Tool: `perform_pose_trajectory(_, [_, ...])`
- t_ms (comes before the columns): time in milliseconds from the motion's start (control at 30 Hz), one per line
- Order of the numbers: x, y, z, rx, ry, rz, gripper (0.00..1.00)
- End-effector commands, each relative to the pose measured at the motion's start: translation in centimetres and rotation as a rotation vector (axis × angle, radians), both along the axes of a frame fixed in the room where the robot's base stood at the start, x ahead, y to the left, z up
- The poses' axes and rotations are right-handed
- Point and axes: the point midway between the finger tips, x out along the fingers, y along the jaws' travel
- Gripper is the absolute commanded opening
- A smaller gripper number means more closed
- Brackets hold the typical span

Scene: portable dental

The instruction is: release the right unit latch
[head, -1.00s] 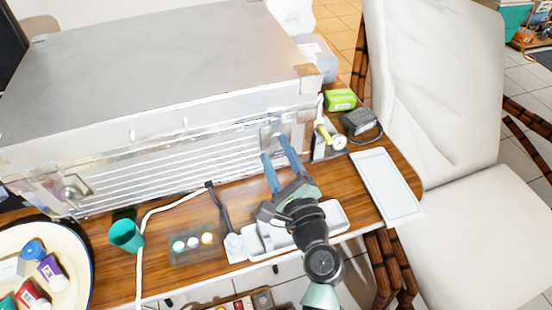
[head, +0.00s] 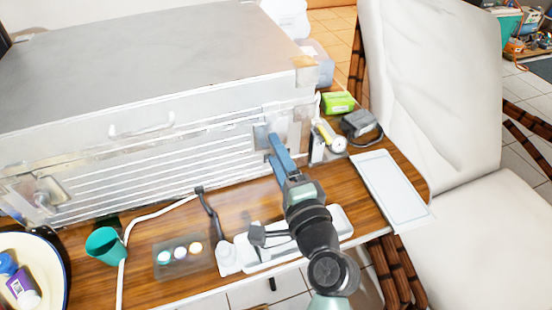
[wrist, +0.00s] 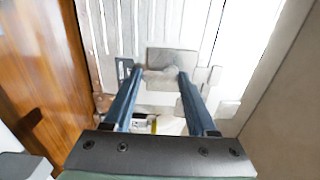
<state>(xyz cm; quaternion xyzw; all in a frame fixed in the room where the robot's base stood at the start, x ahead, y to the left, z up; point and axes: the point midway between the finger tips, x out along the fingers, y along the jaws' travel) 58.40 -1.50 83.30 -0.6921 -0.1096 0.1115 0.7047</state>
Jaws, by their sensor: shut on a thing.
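The dental unit is a large silver metal case (head: 150,60) lying on the wooden table. Its right latch is a grey metal plate (head: 261,133) on the front face near the right corner; the wrist view shows the latch plate (wrist: 172,58) straight ahead. My gripper (head: 272,146) reaches the latch from the front. In the wrist view, my gripper's two blue fingers (wrist: 157,76) stand on either side of the latch's lower part and are shut on it. The fingers partly hide the latch in the head view.
A left latch (head: 48,191) sits at the case's other end. On the table are a teal cup (head: 105,245), a clear tray with small jars (head: 178,256), a white tray (head: 262,258), a gauge (head: 337,145), a green box (head: 338,102) and a white panel (head: 392,190).

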Motion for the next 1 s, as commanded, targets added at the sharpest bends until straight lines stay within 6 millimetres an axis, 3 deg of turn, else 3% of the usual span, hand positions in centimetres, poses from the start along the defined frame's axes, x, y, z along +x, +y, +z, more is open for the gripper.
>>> perform_pose_trajectory(567, [-0.01, -0.07, -0.09, -0.035, -0.009, 0.0, 0.02])
perform_pose_trajectory(600, [-0.01, -0.06, -0.09, -0.035, -0.009, 0.0, 0.61])
perform_pose_trajectory(767, [-0.01, -0.07, -0.07, -0.034, -0.009, 0.0, 0.88])
perform_pose_trajectory(1000, [0.0, -0.05, -0.03, -0.033, -0.01, 0.0, 0.88])
